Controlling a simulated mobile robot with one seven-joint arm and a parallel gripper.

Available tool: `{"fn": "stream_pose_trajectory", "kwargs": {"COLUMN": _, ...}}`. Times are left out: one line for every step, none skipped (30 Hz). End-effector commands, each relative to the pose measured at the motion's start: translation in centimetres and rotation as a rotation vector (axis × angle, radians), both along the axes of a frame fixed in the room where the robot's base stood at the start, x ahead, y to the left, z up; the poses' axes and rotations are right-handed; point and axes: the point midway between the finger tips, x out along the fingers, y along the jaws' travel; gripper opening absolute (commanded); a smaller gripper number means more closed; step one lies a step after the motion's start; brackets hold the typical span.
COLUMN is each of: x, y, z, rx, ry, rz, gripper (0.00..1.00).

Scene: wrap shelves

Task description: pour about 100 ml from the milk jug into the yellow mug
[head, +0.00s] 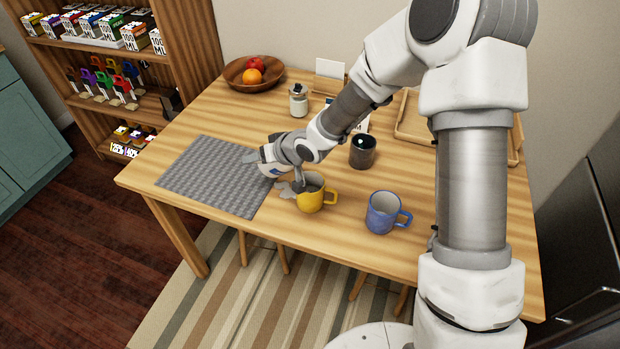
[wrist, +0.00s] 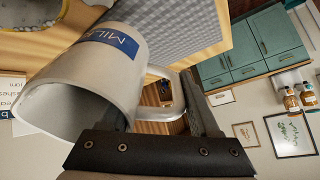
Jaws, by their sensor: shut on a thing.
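The milk jug is white with a blue MILK label. In the wrist view the jug (wrist: 95,75) lies tilted, its open mouth towards the lower left; I see no milk inside. My gripper (wrist: 165,110) is shut on its handle. In the head view the jug (head: 270,167) is partly hidden by my wrist, just left of and above the yellow mug. The yellow mug (head: 312,200) stands upright on the table, handle to the right, its inside partly covered by my gripper. A pale grey patch lies beside its left side; I cannot tell whether it is spilled liquid.
A blue mug (head: 382,214) stands right of the yellow one, and a black mug (head: 362,153) behind. A grey woven mat (head: 212,176) lies left. A white jar (head: 298,101), fruit bowl (head: 240,82) and wooden tray (head: 411,118) stand further back. The table's front edge is near the mugs.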

Motion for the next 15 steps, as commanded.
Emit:
{"fn": "stream_pose_trajectory", "kwargs": {"x": 0.1, "y": 0.2, "z": 0.4, "rx": -0.015, "ry": 0.012, "rz": 0.001, "gripper": 0.0}}
{"fn": "stream_pose_trajectory", "kwargs": {"x": 0.2, "y": 0.3, "z": 0.3, "rx": -0.028, "ry": 0.022, "rz": 0.0, "gripper": 0.0}}
{"fn": "stream_pose_trajectory", "kwargs": {"x": 0.2, "y": 0.3, "z": 0.1, "rx": -0.047, "ry": 0.037, "rz": 0.0, "gripper": 0.0}}
{"fn": "stream_pose_trajectory", "kwargs": {"x": 0.2, "y": 0.4, "z": 0.0, "rx": -0.061, "ry": 0.048, "rz": 0.001, "gripper": 0.0}}
{"fn": "stream_pose_trajectory", "kwargs": {"x": 0.3, "y": 0.5, "z": -0.1, "rx": -0.075, "ry": 0.058, "rz": 0.001, "gripper": 0.0}}
{"fn": "stream_pose_trajectory", "kwargs": {"x": 0.4, "y": 0.7, "z": -1.3, "rx": -0.093, "ry": 0.073, "rz": 0.001, "gripper": 0.0}}
{"fn": "stream_pose_trajectory", "kwargs": {"x": 0.5, "y": 0.8, "z": -1.7, "rx": -0.107, "ry": 0.082, "rz": 0.001, "gripper": 0.0}}
{"fn": "stream_pose_trajectory", "kwargs": {"x": 0.6, "y": 0.9, "z": -2.1, "rx": -0.12, "ry": 0.093, "rz": 0.001, "gripper": 0.0}}
{"fn": "stream_pose_trajectory", "kwargs": {"x": 0.7, "y": 1.1, "z": -2.6, "rx": -0.137, "ry": 0.107, "rz": -0.001, "gripper": 0.0}}
{"fn": "stream_pose_trajectory", "kwargs": {"x": 0.8, "y": 1.2, "z": -3.0, "rx": -0.151, "ry": 0.117, "rz": -0.001, "gripper": 0.0}}
{"fn": "stream_pose_trajectory", "kwargs": {"x": 0.9, "y": 1.3, "z": -3.4, "rx": -0.163, "ry": 0.127, "rz": -0.001, "gripper": 0.0}}
{"fn": "stream_pose_trajectory", "kwargs": {"x": 1.0, "y": 1.4, "z": -3.9, "rx": -0.181, "ry": 0.14, "rz": -0.001, "gripper": 0.0}}
{"fn": "stream_pose_trajectory", "kwargs": {"x": 1.2, "y": 1.5, "z": -4.3, "rx": -0.194, "ry": 0.149, "rz": -0.002, "gripper": 0.0}}
{"fn": "stream_pose_trajectory", "kwargs": {"x": 1.2, "y": 1.6, "z": -3.8, "rx": -0.205, "ry": 0.158, "rz": -0.003, "gripper": 0.0}}
{"fn": "stream_pose_trajectory", "kwargs": {"x": 1.3, "y": 1.8, "z": -3.8, "rx": -0.222, "ry": 0.17, "rz": -0.003, "gripper": 0.0}}
